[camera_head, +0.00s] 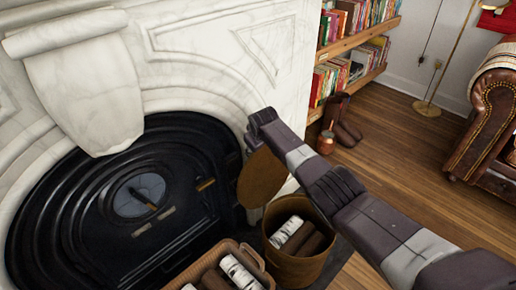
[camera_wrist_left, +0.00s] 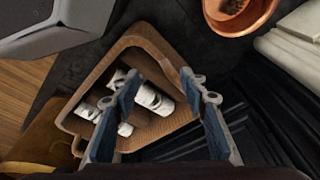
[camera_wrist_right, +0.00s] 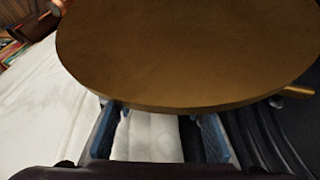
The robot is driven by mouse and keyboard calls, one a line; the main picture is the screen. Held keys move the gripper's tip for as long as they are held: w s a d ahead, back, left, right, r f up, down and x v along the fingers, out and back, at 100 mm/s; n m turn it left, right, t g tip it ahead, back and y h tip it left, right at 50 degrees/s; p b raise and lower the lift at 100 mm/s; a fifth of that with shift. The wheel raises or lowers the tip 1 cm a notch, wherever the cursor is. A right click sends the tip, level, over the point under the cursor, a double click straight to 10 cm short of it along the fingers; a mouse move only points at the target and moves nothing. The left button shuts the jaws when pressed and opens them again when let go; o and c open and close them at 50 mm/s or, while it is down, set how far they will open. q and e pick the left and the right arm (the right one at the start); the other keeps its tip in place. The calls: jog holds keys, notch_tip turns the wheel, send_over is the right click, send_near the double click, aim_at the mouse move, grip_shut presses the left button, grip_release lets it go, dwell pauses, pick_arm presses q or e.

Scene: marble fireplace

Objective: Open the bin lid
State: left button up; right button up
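The round brown bin (camera_head: 290,268) stands right of the fireplace opening, with logs (camera_head: 299,236) showing inside its open top. Its round lid (camera_head: 261,177) is raised, tilted steeply above the bin's back edge. My right gripper (camera_head: 256,135) is up at the lid's top, beside the marble. In the right wrist view the lid (camera_wrist_right: 190,50) fills the upper part, and my right gripper's fingers (camera_wrist_right: 160,118) are spread apart; their tips are hidden at the lid's edge. My left gripper (camera_wrist_left: 160,78) is open and empty above a wooden box; it is not in the head view.
The wooden box (camera_wrist_left: 152,48) with white logs (camera_wrist_left: 150,98) sits left of the bin. A copper pot (camera_wrist_left: 238,18) is near it. The marble fireplace (camera_head: 205,75) borders the lid closely. Bookshelves (camera_head: 350,45) and a leather armchair (camera_head: 490,115) stand farther right; wooden floor lies between.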

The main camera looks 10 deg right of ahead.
jog(key=shift+d, duration=0.15)
jog(key=shift+v, duration=1.15)
jog(key=v, duration=1)
